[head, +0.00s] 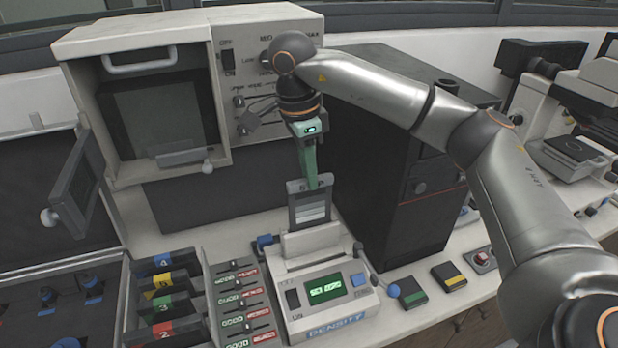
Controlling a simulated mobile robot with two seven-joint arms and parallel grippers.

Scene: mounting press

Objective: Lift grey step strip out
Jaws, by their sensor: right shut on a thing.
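The grey step strip (311,208) is a dark grey plate with paler bands in its middle. It stands upright just above the density meter (325,290), and its lower edge is at or close to the pale slot block on top. I cannot tell whether it still sits in the slot. My right gripper (308,172) is shut on the strip's top edge from above, with green fingers hiding part of that edge. My left gripper is not in view.
A dark tall cabinet (405,190) stands close at right of the strip. A beige machine with an open front (155,120) stands behind left. Colour-tabbed slots (165,300) and a sorting rack (242,300) lie left of the meter. Small pads (449,277) lie at right.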

